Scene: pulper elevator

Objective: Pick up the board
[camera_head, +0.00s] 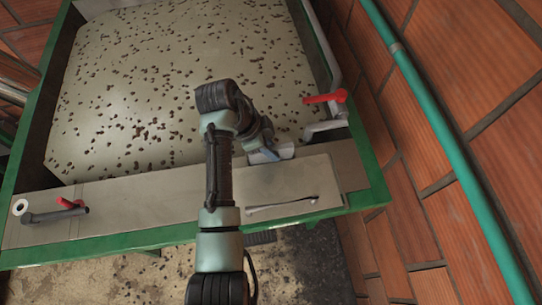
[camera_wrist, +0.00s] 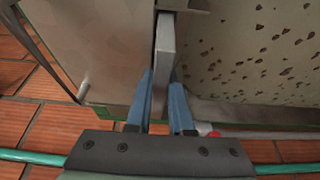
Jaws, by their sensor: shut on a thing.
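My gripper (camera_wrist: 163,85) has its two blue fingers on either side of a narrow grey board (camera_wrist: 164,42), seen edge-on in the wrist view, and is shut on it. The board reaches past the fingertips toward a metal bracket (camera_wrist: 184,5) at the top of the picture. In the head view my gripper (camera_head: 262,156) is low at the near inner edge of the green-framed tank, partly hidden by my arm. A small pale grey piece (camera_head: 285,150) shows just right of it; I cannot tell whether it is part of the board.
The tank's sloping pale floor (camera_head: 110,85) is spotted with dark bits. A flat metal plate (camera_head: 315,175) lies along the near rim, with a dark-edged slot. Red-handled valves (camera_head: 325,98) stand at right and left. A brick wall and teal pipe (camera_head: 430,100) bound the right side.

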